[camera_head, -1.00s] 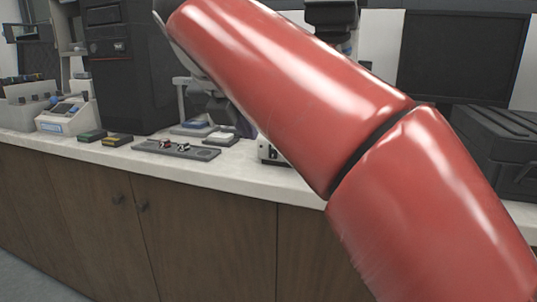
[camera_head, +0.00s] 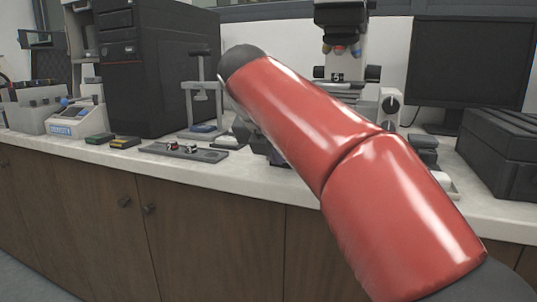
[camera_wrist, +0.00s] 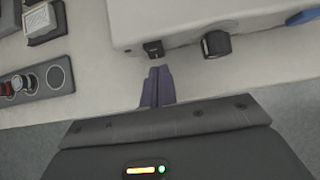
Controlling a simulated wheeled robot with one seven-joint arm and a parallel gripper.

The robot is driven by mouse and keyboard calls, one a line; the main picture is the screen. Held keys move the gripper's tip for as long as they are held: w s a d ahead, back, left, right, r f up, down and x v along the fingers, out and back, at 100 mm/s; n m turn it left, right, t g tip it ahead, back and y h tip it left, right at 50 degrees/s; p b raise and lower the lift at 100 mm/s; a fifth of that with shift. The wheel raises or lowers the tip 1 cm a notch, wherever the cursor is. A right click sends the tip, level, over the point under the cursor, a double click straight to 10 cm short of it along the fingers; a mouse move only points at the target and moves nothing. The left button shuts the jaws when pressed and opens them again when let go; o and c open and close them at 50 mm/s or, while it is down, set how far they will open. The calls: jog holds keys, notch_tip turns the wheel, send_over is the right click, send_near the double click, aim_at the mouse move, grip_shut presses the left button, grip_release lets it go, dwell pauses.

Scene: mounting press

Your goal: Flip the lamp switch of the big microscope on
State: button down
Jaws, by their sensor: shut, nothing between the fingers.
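The big microscope (camera_head: 341,18) stands on the counter behind my red arm in the head view; the arm hides much of its lower part. In the wrist view its pale base (camera_wrist: 180,18) fills the upper right. On the base's front face are a small black lamp switch (camera_wrist: 153,48) and a round dark knob (camera_wrist: 216,43). My gripper (camera_wrist: 158,72) is shut and empty, its fingertips just short of the switch and nearly in line with it. A small gap seems to show between them; touching cannot be told. Which way the switch is tipped is unclear.
A dark tray with small round parts (camera_wrist: 35,82) lies left of my gripper in the wrist view. A monitor (camera_head: 468,62) and a black case (camera_head: 500,150) stand right of the microscope. A tall black machine (camera_head: 155,65) stands left. The counter's front edge (camera_head: 60,144) is near.

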jog(key=shift+w+d, duration=0.15)
jog(key=shift+w, duration=0.25)
jog(key=shift+f, duration=0.1)
jog(key=shift+w+f+t, duration=0.1)
jog(key=shift+t, duration=0.2)
jog(key=shift+r, duration=0.2)
jog(key=shift+d+r+p, duration=0.1)
jog(key=shift+r+p, duration=0.7)
jog(key=shift+p, duration=0.2)
